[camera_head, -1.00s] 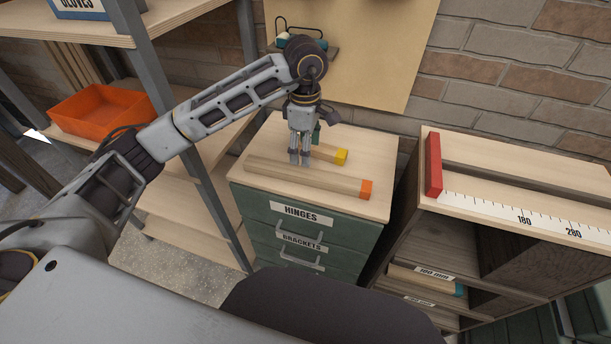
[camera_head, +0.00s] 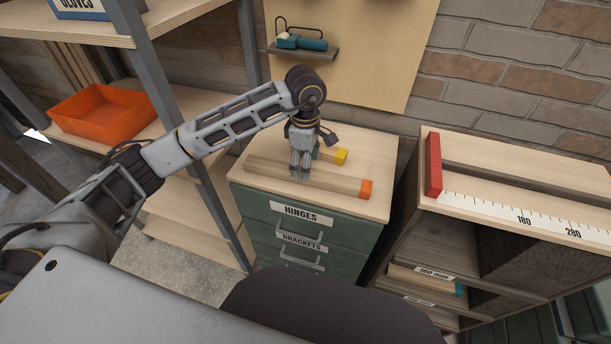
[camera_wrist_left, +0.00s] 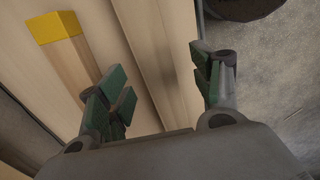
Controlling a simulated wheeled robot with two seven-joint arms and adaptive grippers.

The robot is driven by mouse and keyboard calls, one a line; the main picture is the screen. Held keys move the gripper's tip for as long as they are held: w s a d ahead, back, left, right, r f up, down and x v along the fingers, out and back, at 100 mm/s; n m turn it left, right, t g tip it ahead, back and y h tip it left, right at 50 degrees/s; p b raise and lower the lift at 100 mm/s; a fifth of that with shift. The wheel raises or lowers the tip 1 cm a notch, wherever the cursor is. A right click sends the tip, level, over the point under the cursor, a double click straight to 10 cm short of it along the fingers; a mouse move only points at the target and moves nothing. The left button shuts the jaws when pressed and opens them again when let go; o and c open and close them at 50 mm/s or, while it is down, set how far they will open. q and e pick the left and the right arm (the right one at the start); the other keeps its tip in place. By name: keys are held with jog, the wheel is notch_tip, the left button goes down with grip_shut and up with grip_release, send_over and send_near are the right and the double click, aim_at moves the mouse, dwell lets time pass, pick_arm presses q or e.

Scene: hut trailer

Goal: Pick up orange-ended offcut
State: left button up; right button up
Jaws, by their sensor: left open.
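The orange-ended offcut (camera_head: 335,182) is a long pale wooden bar with an orange right end. It lies across the top of the green drawer cabinet, near its front edge. My left gripper (camera_head: 300,176) points down at the bar's middle and covers part of it. In the left wrist view the gripper (camera_wrist_left: 165,95) is open, with one green-padded finger on each side of the bar (camera_wrist_left: 160,50). The orange end is outside that view. I cannot tell whether the fingers touch the bar. My right gripper is not in view.
A shorter yellow-ended offcut (camera_head: 341,156) lies just behind, also in the left wrist view (camera_wrist_left: 65,45). A shelf upright (camera_head: 180,130) stands left of the cabinet (camera_head: 350,225). A measuring bench (camera_head: 480,190) with a red stop is at right. An orange bin (camera_head: 105,112) sits on the left shelf.

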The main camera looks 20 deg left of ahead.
pick_arm(q)
jog(key=shift+w+f, duration=0.15)
jog(key=shift+f, duration=1.05)
jog(key=shift+w+f, duration=0.1)
jog(key=shift+f, duration=1.1)
jog(key=shift+r, duration=0.1)
jog(key=c, duration=1.3)
